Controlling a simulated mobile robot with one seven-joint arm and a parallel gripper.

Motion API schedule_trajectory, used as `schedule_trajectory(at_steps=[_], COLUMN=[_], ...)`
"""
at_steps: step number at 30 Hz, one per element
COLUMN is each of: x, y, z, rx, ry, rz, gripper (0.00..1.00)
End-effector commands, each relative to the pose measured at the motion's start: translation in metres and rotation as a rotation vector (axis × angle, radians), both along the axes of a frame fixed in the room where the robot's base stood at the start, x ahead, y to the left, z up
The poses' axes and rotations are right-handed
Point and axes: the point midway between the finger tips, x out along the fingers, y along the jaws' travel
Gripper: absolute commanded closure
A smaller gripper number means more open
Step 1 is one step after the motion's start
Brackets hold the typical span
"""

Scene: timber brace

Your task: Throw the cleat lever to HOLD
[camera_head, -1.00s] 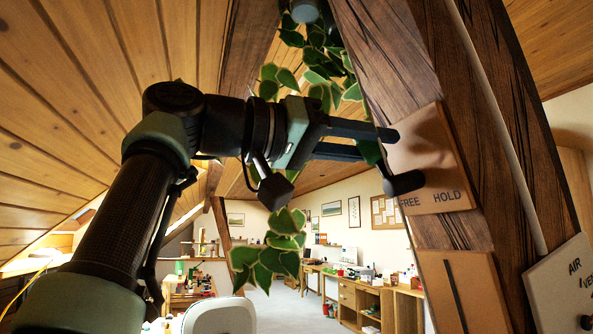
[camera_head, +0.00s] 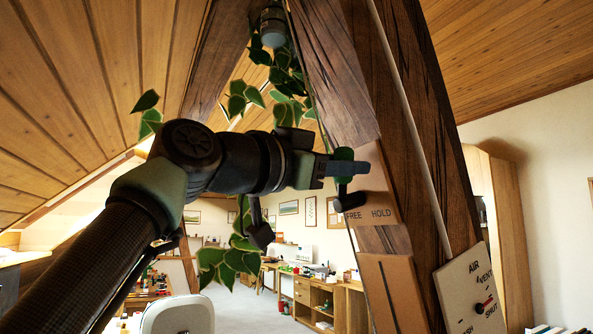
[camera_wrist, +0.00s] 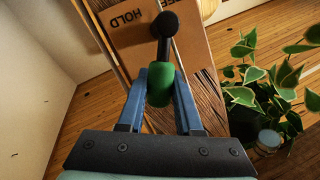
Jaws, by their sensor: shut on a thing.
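The cleat lever has a green grip (camera_wrist: 160,88) and a black rounded end (camera_wrist: 168,24). My gripper (camera_wrist: 161,74) is shut on the green grip, with one blue finger on each side of it. In the head view, my gripper (camera_head: 348,168) is at the lever, whose black part (camera_head: 351,200) sticks out by the word FREE. The tan label plate (camera_head: 383,190) reads FREE on the left and HOLD on the right. It shows upside down in the wrist view (camera_wrist: 135,38). The fingers hide part of the lever in the head view.
The plate is fixed to a sloping dark timber (camera_head: 335,85). A slotted tan panel (camera_head: 392,295) is below it, and a white AIR VENT/SHUT panel (camera_head: 474,292) is at lower right. Leafy vines (camera_head: 230,262) hang near my arm. Benches stand far behind.

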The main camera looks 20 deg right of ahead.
Motion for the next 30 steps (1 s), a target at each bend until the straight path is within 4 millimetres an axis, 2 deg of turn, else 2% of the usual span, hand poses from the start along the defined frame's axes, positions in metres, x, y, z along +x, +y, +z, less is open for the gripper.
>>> schedule_trajectory(at_steps=[1, 9, 25, 26, 27, 30], x=[-0.0018, -0.0063, -0.0073, -0.0073, -0.0073, -0.0072], y=[-0.0013, -0.0026, -0.0033, -0.0032, -0.0033, -0.0030], z=[-0.0047, -0.0052, -0.0050, -0.0050, -0.0049, -0.0046], rx=[0.004, 0.009, 0.014, 0.014, 0.014, 0.014], ry=[-0.020, -0.105, -0.130, -0.130, -0.130, -0.129], rz=[0.004, 0.030, 0.038, 0.038, 0.038, 0.038], gripper=[1.00, 1.00, 1.00, 0.63, 0.56, 0.54])
